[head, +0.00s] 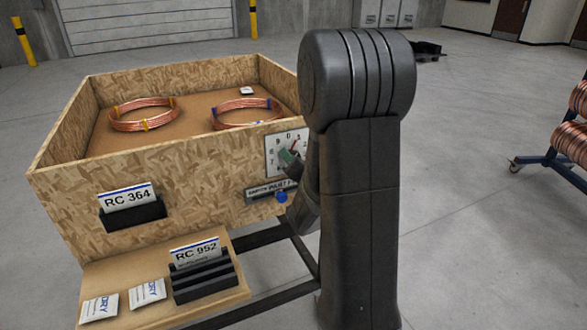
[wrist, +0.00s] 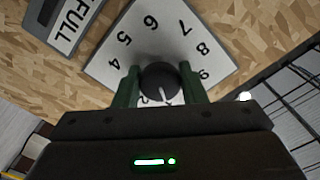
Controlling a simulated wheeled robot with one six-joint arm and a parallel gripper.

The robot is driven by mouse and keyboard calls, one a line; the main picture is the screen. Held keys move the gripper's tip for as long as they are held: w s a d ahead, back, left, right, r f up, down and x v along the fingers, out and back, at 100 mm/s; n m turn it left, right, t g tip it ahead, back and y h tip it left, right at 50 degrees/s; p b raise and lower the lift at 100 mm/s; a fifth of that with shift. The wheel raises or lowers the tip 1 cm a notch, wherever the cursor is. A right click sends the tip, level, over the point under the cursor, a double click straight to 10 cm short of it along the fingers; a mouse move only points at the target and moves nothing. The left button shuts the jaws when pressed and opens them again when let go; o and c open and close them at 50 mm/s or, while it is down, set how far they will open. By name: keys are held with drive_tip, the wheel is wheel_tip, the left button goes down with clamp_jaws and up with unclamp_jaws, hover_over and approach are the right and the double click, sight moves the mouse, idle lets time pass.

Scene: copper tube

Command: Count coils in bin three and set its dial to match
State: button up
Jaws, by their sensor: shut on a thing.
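An open particle-board bin (head: 190,182) labelled RC 364 holds two copper coils. One coil (head: 143,126) has yellow ties, the other (head: 228,123) blue ties and lies nearer the right wall. The near wall may hide part of the floor. A white dial plate (head: 271,158) with numbers is on the front's right side. In the wrist view, my gripper (wrist: 160,85) has its green fingers shut on the black dial knob (wrist: 158,80). The knob's white pointer line shows toward the picture bottom; its number is hidden. Numbers 4 to 9 are readable on the plate (wrist: 137,55).
An EMPTY/PART/FULL indicator (head: 265,190) with a blue knob (head: 281,197) is below the dial. A front shelf (head: 130,310) holds an RC 952 card (head: 196,253) in a rack and DRY packets (head: 148,291). A small white packet (head: 246,91) lies inside the bin. Coil racks stand far right.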

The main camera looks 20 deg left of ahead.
drive_tip(key=m+b, duration=0.2)
drive_tip(key=m, duration=0.2)
drive_tip(key=shift+m+b, duration=0.6)
drive_tip(key=shift+m, duration=1.6)
drive_tip(key=o, duration=1)
drive_tip(key=shift+s+d, duration=0.1)
drive_tip(key=v, duration=1.3)
drive_tip(key=shift+s+d, duration=0.15)
drive_tip(key=shift+s, duration=0.1)
drive_tip(key=shift+w, duration=0.1)
